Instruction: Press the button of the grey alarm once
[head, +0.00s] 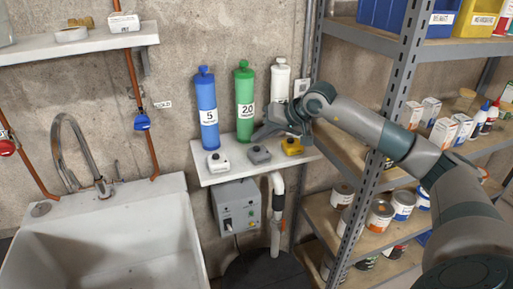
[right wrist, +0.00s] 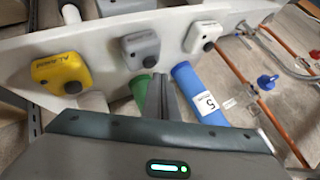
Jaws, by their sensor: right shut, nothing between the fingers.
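The grey alarm (head: 260,155) is a small box in the middle of a row of three on the white wall shelf (head: 211,180). In the right wrist view the grey alarm (right wrist: 140,47) shows a dark round button near its lower edge. My right gripper (head: 258,136) is shut and empty, just above and behind the grey alarm in the head view. In the right wrist view its closed fingertips (right wrist: 160,80) show just below the button, with a small gap in the picture. I cannot tell whether they touch it. My left gripper is not in view.
A white alarm (head: 217,164) stands left of the grey one and a yellow alarm (head: 292,147) right. Blue (head: 207,112), green (head: 244,95) and white (head: 279,80) bottles stand behind. A metal rack (head: 378,125) is at the right, a sink (head: 110,240) at the left.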

